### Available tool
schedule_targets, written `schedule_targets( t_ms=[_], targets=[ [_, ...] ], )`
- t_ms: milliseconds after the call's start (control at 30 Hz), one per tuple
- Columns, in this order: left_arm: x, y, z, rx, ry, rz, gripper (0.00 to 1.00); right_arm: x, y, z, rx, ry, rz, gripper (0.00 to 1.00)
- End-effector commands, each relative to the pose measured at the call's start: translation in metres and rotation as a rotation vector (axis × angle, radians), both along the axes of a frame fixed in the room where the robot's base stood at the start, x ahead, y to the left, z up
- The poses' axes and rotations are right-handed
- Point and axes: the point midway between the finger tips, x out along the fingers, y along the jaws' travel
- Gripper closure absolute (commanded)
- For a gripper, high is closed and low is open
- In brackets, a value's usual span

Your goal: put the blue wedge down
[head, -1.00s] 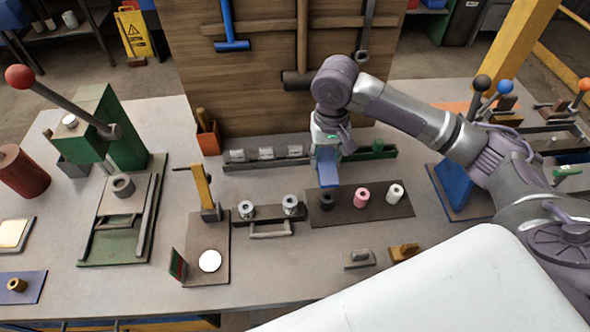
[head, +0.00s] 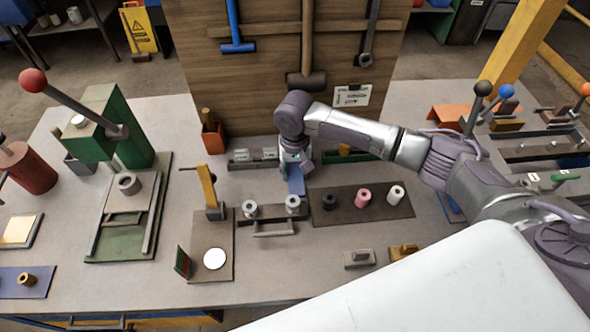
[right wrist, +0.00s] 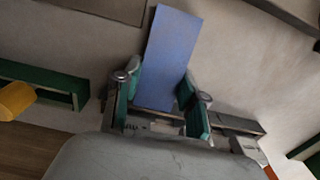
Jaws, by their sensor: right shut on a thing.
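The blue wedge (head: 296,182) is in my right gripper (head: 296,168), which is shut on it, in the head view. It hangs down just behind the right end of the small rack with two metal rings. In the right wrist view the wedge (right wrist: 168,60) shows as a long blue face between the two green-padded fingers (right wrist: 160,98) and sticks out past them. I cannot tell whether its lower end touches the table. My left gripper is not in view.
A dark mat (head: 345,211) with a black, a pink and a white ring lies right of the gripper. The ring rack (head: 270,214) stands in front. A long grey tray (head: 240,164) runs behind, partly hidden by the gripper. A green press (head: 128,215) stands left.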

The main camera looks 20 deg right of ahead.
Motion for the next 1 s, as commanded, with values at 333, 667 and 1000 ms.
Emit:
schedule_targets(
  t_ms=[333,667,1000],
  targets=[
    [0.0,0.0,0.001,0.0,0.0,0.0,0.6,0.0,0.0,-0.002,0.001,0.0,0.0,0.36],
    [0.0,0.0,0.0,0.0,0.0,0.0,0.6,0.0,0.0,-0.001,0.001,-0.001,0.0,0.34],
    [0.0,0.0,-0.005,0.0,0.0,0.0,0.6,0.002,0.001,0.051,0.003,-0.005,0.001,0.34]
  ],
)
